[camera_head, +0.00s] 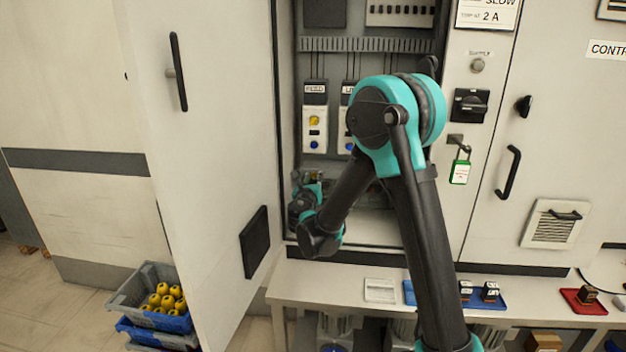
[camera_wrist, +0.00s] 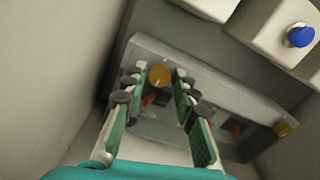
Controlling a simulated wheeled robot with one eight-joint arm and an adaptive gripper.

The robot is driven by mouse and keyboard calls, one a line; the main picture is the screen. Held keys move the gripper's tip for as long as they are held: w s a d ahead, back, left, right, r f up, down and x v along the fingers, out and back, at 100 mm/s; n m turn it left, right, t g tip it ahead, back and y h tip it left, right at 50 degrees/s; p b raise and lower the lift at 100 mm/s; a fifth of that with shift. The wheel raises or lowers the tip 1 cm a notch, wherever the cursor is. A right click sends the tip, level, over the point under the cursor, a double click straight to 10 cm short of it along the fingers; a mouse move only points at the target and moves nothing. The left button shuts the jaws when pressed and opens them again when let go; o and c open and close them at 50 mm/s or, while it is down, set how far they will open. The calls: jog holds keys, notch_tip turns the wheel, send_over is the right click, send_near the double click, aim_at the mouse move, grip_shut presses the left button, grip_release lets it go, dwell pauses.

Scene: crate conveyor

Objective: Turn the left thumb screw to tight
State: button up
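The left thumb screw (camera_wrist: 159,74) is a round brass-coloured knob with a pale line on its face, on a grey metal block (camera_wrist: 225,95) in the wrist view. A second brass thumb screw (camera_wrist: 283,128) sits at the block's right end. My gripper (camera_wrist: 158,84) is open, its two green-padded fingers on either side of the left screw, with a gap visible on both sides. I cannot tell how far the tips are from it in depth. In the head view my gripper (camera_head: 314,186) is low inside the open cabinet, and my arm hides much of it.
The open cabinet door (camera_head: 210,130) stands left of my arm. Modules with blue buttons (camera_head: 314,118) hang above my gripper; one blue button (camera_wrist: 300,36) shows close by in the wrist view. A white bench (camera_head: 335,275) runs below. A grey crate (camera_head: 130,292) stands at lower left.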

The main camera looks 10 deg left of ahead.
grip_shut()
